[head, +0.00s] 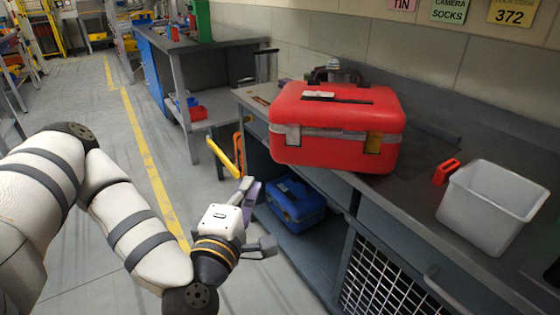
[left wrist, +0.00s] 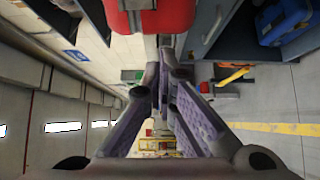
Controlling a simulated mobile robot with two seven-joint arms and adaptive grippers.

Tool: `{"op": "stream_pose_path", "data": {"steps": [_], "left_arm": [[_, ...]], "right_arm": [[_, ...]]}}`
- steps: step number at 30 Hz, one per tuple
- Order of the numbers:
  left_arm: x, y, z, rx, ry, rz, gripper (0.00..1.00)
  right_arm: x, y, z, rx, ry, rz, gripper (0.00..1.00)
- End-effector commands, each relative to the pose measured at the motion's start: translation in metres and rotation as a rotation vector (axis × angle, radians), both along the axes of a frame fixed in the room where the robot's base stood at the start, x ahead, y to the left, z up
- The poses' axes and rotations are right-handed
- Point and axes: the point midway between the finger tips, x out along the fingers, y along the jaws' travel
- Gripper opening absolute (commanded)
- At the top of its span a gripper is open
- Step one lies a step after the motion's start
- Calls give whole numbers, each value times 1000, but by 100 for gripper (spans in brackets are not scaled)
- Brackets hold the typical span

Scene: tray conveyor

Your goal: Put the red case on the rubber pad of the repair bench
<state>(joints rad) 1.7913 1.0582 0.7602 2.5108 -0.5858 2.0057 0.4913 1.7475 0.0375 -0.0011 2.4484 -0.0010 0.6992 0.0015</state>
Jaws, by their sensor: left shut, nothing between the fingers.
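The red case (head: 335,125), with a grey band and a yellowish latch, stands upright on the near workbench (head: 410,205), close to its front edge. Part of the case also shows at the top of the left wrist view (left wrist: 172,14). My left gripper (head: 250,190) is in front of the bench, left of and lower than the case, and apart from it. In the left wrist view its purple-padded fingers (left wrist: 163,62) come together with nothing between them. My right gripper is not in view.
A white bin (head: 492,205) and a small red object (head: 446,171) are on the bench right of the case. A blue case (head: 296,203) sits on the lower shelf. Another bench (head: 190,45) stands farther back. The floor aisle at left is clear.

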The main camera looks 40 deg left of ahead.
Motion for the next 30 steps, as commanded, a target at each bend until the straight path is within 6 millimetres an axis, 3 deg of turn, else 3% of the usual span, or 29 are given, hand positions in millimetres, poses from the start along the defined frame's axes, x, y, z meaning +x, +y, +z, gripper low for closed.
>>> {"op": "stream_pose_path", "data": {"steps": [10,13,20,24,30], "left_arm": [[24,10,-2,10,2,-1,0],[45,20,-5,4,5,5,0],[92,38,2,8,0,1,0],[113,29,-1,7,5,-2,0],[127,23,-1,6,6,-2,0]], "right_arm": [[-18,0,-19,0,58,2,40],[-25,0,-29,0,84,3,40],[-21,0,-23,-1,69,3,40],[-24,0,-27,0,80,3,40],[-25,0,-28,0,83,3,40]]}}
